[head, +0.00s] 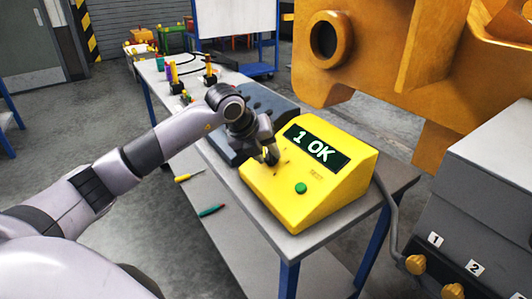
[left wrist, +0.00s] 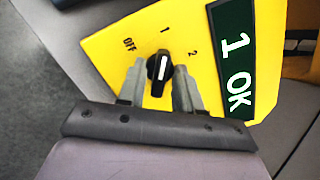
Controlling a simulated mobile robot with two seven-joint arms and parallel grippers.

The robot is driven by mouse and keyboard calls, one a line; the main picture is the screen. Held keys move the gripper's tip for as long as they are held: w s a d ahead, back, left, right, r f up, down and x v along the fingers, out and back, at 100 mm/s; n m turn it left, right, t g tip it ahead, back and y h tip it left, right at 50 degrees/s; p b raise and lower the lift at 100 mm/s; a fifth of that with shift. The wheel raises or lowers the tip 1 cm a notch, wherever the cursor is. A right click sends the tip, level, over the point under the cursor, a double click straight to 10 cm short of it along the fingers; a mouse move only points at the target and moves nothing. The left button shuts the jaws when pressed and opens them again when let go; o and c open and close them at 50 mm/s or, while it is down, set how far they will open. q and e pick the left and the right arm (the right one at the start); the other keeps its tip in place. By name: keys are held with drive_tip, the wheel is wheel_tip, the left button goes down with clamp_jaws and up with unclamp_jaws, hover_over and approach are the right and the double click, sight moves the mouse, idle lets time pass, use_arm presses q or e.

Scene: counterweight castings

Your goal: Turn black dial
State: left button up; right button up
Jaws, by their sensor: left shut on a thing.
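The black dial (left wrist: 158,67) is on the face of the yellow box (head: 318,183), with marks OFF, 1 and 2 around it in the left wrist view. Its white pointer line points roughly at the 1 mark. The box's dark display (head: 317,147) reads "1 OK". My left gripper (head: 271,157) comes down onto the left part of the box's face. In the left wrist view its two fingers (left wrist: 158,75) stand on either side of the dial, shut on it. In the head view the gripper hides the dial. My right gripper is in neither view.
The box stands on a grey table (head: 271,228) with a green button (head: 301,188) on its face. A large yellow casting (head: 380,50) hangs behind it to the right. A grey cabinet (head: 490,200) with knobs is at right. Two screwdrivers lie below, left of the box.

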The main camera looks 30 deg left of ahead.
use_arm(q)
drive_tip(key=m+b, duration=0.1)
drive_tip(key=m, duration=0.1)
drive_tip(key=shift+f+m+b, duration=0.15)
drive_tip(key=shift+m+b, duration=0.25)
drive_tip(key=m+b, duration=0.1)
drive_tip(key=m, duration=0.1)
drive_tip(key=shift+m+h, duration=0.3)
drive_tip(key=shift+m, duration=0.1)
drive_tip(key=m+b, duration=0.1)
drive_tip(key=m, duration=0.1)
drive_tip(key=shift+m, duration=0.3)
drive_tip(key=shift+m+h+b, duration=0.3)
drive_tip(key=shift+m+b, duration=0.2)
drive_tip(key=shift+m, duration=1.2)
drive_tip(key=o, duration=0.7)
drive_tip(key=shift+a, duration=0.1)
drive_tip(key=shift+s, duration=0.1)
